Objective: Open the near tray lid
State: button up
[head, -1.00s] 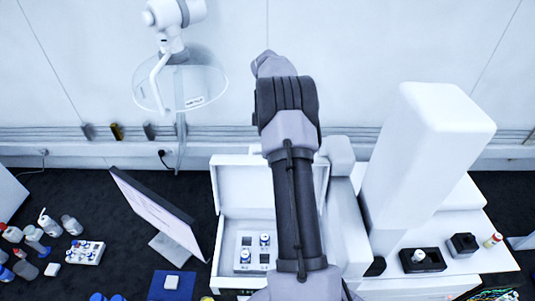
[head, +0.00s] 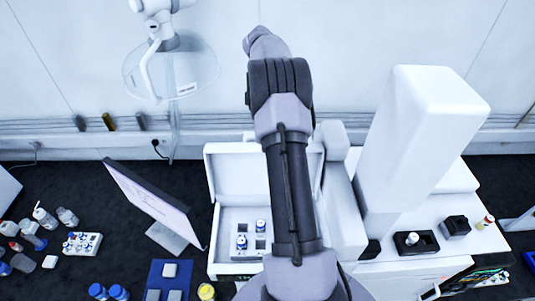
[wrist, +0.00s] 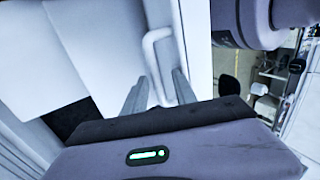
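In the wrist view, a white loop handle (wrist: 151,42) stands out from a white panel (wrist: 196,40). My gripper (wrist: 158,88) points at it, its two grey fingers apart, with the lower part of the handle between or just beyond them. I cannot tell if they touch. In the head view, a white tray box (head: 213,246) holds several blue-capped vials (head: 241,242), and its white lid (head: 228,170) stands raised behind it. My arm crosses in front of its right part. My gripper is not visible in the head view. I cannot tell which lid is the near one.
A monitor (head: 150,200) stands left of the box. A tall white instrument (head: 425,140) stands at right, with a black vial holder (head: 415,242) beside it. Bottles and a vial rack (head: 82,243) are at left.

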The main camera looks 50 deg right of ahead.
jog(key=s+a+r+b, duration=0.2)
jog(key=s+a+b, duration=0.4)
jog(key=s+a, duration=0.4)
jog(key=shift+s+a+r, duration=0.15)
jog(key=shift+s+r, duration=0.25)
jog(key=shift+s, duration=0.75)
jog(key=shift+a, duration=0.1)
